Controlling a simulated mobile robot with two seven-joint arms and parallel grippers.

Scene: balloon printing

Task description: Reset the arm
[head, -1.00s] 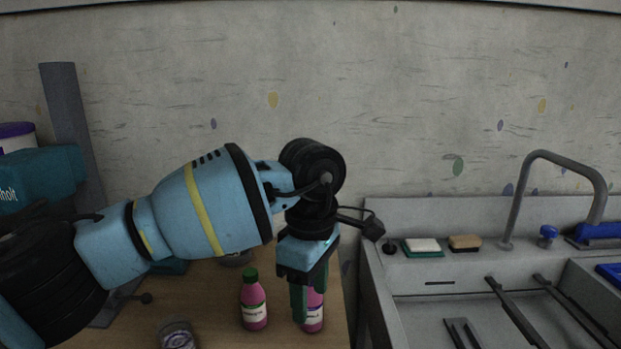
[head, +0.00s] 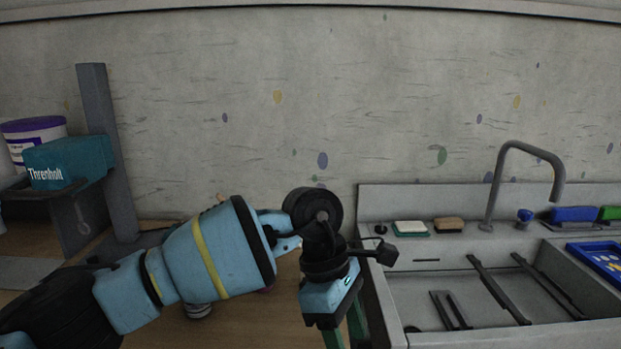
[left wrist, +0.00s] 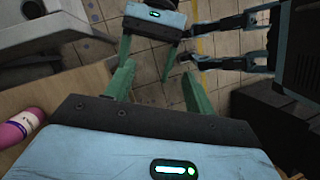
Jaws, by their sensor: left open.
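My left arm (head: 205,255) reaches in from the left in the head view. Its gripper (head: 345,338) hangs at the lower middle, by the table's right edge, and its fingertips are cut off by the frame. In the left wrist view my left gripper (left wrist: 160,92) has its two green fingers wide apart with nothing between them. Another blue gripper with green fingers, my right gripper (left wrist: 148,58), shows beyond it at the top, its fingers apart and empty.
A pink bottle (left wrist: 20,128) lies in view on the wooden table (head: 240,325), left of my left gripper in the wrist view. A jar (head: 198,311) is partly hidden by my arm. A teal box (head: 68,160) and white tub (head: 32,130) stand left; a sink (head: 480,300) is right.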

